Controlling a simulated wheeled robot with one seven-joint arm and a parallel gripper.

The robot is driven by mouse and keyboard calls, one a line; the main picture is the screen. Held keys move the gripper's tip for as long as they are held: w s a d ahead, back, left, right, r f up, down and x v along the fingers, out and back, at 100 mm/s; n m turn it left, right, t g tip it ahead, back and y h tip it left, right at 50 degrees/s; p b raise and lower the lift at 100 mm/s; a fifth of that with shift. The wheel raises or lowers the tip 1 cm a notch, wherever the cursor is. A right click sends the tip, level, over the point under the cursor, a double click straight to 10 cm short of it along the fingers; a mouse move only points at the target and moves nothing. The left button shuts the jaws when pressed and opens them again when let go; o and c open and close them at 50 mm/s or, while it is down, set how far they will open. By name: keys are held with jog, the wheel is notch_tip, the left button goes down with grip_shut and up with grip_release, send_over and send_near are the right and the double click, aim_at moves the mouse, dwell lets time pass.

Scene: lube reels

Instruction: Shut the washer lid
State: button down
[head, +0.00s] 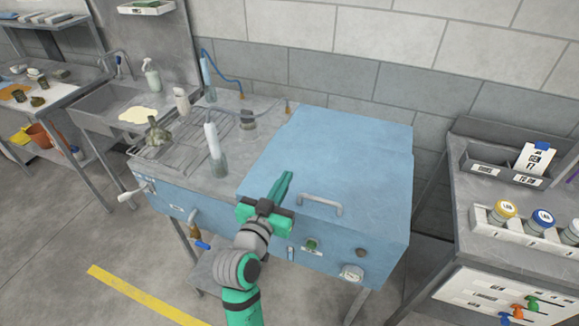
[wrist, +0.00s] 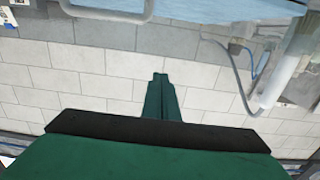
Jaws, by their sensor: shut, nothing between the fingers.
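The washer is a blue box on legs; its front (head: 330,262) carries knobs and a gauge. Its blue lid (head: 345,150) looks flat over the right part of the top, with no gap that I can make out. A grey bar handle (head: 322,204) sits near the lid's front edge. The lid (wrist: 205,10) and part of the handle (wrist: 110,10) show at the top of the wrist view. My gripper (head: 287,176) is shut and empty, left of the handle and seemingly above the lid; its fingers (wrist: 160,76) show against the wall. Contact cannot be told.
A grey work surface (head: 195,165) with a wire rack and bottles is left of the lid. A blue hose (head: 228,80) runs behind. A sink (head: 110,105) stands further left. A cart with jars (head: 505,210) stands right. The block wall (head: 340,65) is behind.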

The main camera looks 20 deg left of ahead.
jog(key=shift+s+f, duration=0.3)
jog(key=shift+f, duration=1)
jog(key=shift+s+f, duration=0.25)
jog(key=shift+f, duration=1)
jog(key=shift+s+f, duration=0.3)
jog(key=shift+f, duration=1)
notch_tip(320, 180, up, 4)
jog(key=s+f, duration=0.3)
jog(key=s, duration=0.6)
jog(key=shift+s+d+f, duration=0.15)
jog(key=shift+s+d, duration=0.1)
jog(key=shift+s, duration=0.05)
jog(key=shift+w, duration=0.15)
